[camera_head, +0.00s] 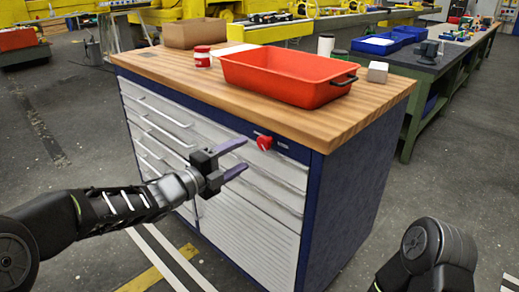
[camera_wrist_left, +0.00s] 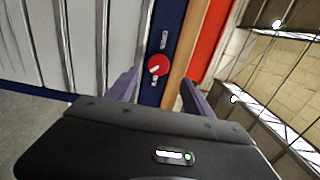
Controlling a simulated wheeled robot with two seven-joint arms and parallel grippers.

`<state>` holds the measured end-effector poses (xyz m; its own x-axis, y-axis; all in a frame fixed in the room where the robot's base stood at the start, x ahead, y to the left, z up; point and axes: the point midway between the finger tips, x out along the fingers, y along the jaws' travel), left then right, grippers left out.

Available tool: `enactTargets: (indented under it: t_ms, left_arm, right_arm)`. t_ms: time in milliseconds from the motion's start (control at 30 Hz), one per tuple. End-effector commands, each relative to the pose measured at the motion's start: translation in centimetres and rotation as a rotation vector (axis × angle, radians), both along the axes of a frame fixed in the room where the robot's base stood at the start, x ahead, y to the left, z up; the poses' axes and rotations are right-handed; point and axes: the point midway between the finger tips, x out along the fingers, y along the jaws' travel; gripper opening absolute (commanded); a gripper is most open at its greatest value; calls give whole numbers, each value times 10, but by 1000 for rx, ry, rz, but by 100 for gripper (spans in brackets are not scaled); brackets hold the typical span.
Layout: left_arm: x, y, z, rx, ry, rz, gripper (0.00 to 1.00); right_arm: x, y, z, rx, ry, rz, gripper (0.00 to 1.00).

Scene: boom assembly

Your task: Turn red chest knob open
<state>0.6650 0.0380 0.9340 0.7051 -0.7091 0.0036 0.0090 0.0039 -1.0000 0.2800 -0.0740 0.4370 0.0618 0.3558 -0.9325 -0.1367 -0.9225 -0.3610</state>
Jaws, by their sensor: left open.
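The red knob (camera_head: 264,142) sits on the blue strip under the wooden top of the tool chest (camera_head: 352,200), near its front right corner. In the left wrist view the red knob (camera_wrist_left: 158,65) lies ahead, between the two fingers in the picture, with small white labels on either side of it. My left gripper (camera_head: 240,157) is open and empty, in front of the chest, to the left of the knob and a little below it, apart from it. Its purple fingers also show in the left wrist view (camera_wrist_left: 158,90). My right arm shows at the lower right, but its gripper is out of view.
On the wooden top (camera_head: 190,75) stand a red bin (camera_head: 270,82), a red-and-white can (camera_head: 202,57), a cardboard box (camera_head: 194,33) and a grey block (camera_head: 378,71). Grey drawers (camera_head: 250,225) fill the chest's front. A green workbench (camera_head: 425,110) stands behind at right. Floor is clear at right.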

Motion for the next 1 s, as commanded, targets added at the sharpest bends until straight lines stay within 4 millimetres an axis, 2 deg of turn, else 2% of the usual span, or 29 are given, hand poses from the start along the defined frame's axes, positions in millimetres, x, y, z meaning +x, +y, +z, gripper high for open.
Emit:
enactTargets:
  t_ms: [367, 800, 1000]
  left_arm:
    - [4, -4, -2, -2, 8, 2, 60]
    - [46, -47, -2, -4, 9, 1, 60]
    - [56, -55, -2, -4, 9, 3, 60]
  right_arm:
    - [0, 0, 0, 0, 1, 0, 36]
    - [0, 0, 5, 0, 0, 0, 36]
    - [0, 0, 5, 0, 1, 0, 36]
